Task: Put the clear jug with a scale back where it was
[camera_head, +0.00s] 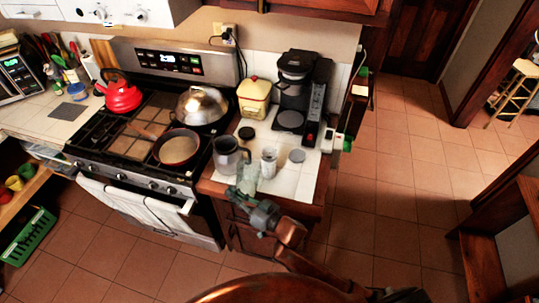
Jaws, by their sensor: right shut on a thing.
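The clear jug with a scale (249,178) is a pale, see-through shape at the front edge of the small tiled counter (302,187). My right gripper (248,195) comes up from below, at the counter's front edge, and is shut on the jug's lower part. I cannot tell whether the jug touches the counter, and its scale marks are too small to read. My left gripper is not in view.
A grey metal pitcher (226,157) stands just behind the jug, and a clear glass container (268,162) stands to its right. A coffee maker (293,90) and a yellow canister (254,97) stand at the back. The stove (130,135) holds pans at left.

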